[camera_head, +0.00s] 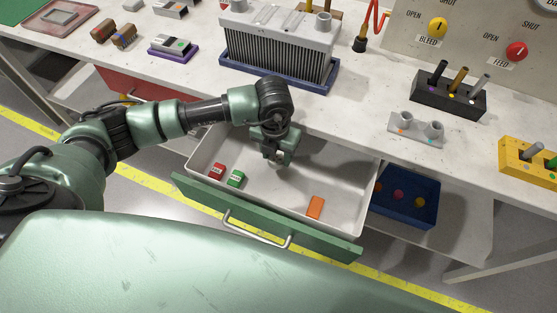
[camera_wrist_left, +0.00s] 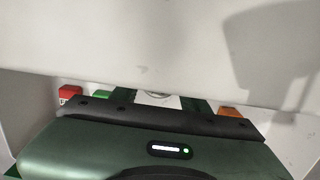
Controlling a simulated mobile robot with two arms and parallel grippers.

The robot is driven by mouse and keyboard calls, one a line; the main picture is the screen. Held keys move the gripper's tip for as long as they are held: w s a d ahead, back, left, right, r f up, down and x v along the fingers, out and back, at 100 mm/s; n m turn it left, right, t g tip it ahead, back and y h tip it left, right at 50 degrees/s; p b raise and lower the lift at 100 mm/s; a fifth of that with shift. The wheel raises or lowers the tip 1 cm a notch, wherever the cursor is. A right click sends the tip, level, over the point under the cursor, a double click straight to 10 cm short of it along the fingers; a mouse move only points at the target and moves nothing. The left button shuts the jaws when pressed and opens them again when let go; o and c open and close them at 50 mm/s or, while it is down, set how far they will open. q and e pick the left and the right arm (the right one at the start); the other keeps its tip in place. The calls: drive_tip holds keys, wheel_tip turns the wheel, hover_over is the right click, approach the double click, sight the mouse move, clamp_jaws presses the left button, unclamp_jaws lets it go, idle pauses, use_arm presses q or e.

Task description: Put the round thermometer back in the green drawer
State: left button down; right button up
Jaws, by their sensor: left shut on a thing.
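The green drawer (camera_head: 262,224) is pulled open below the bench, its white inside facing up. My left gripper (camera_head: 278,157) is over the drawer's back part, pointing down. It is shut on a small pale thing, largely hidden by the fingers. In the left wrist view a rounded whitish edge, likely the round thermometer (camera_wrist_left: 155,97), shows between the fingers, mostly covered by the gripper body. I cannot tell whether it touches the drawer floor. My right gripper is in neither view.
A red block (camera_head: 217,170), a green block (camera_head: 236,179) and an orange block (camera_head: 315,207) lie in the drawer. A blue bin (camera_head: 405,215) stands right of it. The bench edge and a finned metal unit (camera_head: 280,50) are behind. The drawer's middle is clear.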

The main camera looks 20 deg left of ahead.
sight(276, 159)
use_arm(q)
wheel_tip(276, 159, down, 4)
drive_tip(key=shift+r, duration=0.1)
drive_tip(key=shift+f, duration=0.25)
drive_tip(key=c, duration=0.7)
unclamp_jaws()
drive_tip(key=shift+s, duration=0.1)
drive_tip(key=shift+r, duration=0.1)
